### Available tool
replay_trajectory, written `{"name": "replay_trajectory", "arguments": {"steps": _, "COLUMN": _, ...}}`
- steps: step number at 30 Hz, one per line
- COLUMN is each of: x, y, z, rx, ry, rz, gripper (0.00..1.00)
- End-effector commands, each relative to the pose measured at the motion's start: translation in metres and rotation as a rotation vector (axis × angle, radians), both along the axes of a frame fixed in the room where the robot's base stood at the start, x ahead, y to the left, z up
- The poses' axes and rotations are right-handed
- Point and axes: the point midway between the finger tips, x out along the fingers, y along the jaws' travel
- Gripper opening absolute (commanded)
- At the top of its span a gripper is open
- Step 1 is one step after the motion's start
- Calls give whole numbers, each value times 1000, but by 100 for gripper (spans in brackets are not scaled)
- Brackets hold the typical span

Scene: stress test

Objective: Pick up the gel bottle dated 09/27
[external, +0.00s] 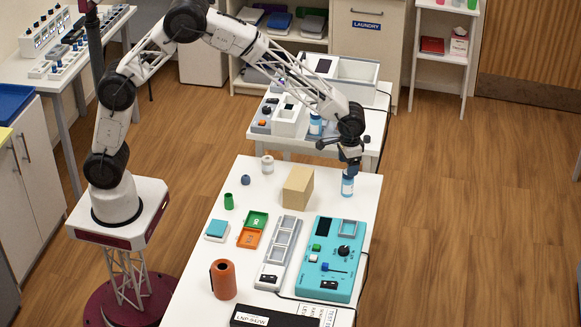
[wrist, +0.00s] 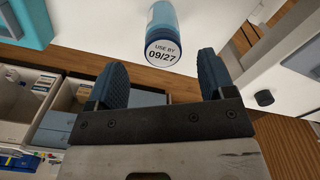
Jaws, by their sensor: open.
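A blue and white gel bottle (external: 347,184) stands near the far right corner of the white table, below my gripper (external: 350,160). In the wrist view the gel bottle (wrist: 162,35) shows its round white lid end, printed "USE BY 09/27". My gripper (wrist: 160,78) is open, with one dark blue finger on each side in the wrist view. The bottle lies beyond the fingertips, roughly in line with the gap, and appears apart from them. A second blue and white bottle (external: 316,124) stands on the bench behind; its date cannot be read.
A tan box (external: 298,187) stands left of the bottle on the white table (external: 262,201). A teal control panel (external: 331,285), a grey tray strip (external: 281,249) and an orange cylinder (external: 222,279) lie nearer. The back bench holds white equipment (external: 352,78).

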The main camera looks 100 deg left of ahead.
Motion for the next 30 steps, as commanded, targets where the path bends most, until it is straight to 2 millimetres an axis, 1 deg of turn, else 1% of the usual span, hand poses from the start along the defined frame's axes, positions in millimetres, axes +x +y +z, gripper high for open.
{"name": "replay_trajectory", "arguments": {"steps": 4, "x": 0, "y": 0, "z": -7, "rx": 0, "ry": 2, "rz": 0, "gripper": 76}}
{"name": "replay_trajectory", "arguments": {"steps": 10, "x": 0, "y": 0, "z": -22, "rx": 0, "ry": 1, "rz": 0, "gripper": 76}}
{"name": "replay_trajectory", "arguments": {"steps": 13, "x": 0, "y": 0, "z": -26, "rx": 0, "ry": 1, "rz": 0, "gripper": 76}}
{"name": "replay_trajectory", "arguments": {"steps": 23, "x": 0, "y": 0, "z": -27, "rx": 0, "ry": 1, "rz": 0, "gripper": 76}}
{"name": "replay_trajectory", "arguments": {"steps": 26, "x": 0, "y": 1, "z": -31, "rx": 0, "ry": 1, "rz": 0, "gripper": 76}}
{"name": "replay_trajectory", "arguments": {"steps": 30, "x": 0, "y": 2, "z": -44, "rx": -1, "ry": 2, "rz": 0, "gripper": 76}}
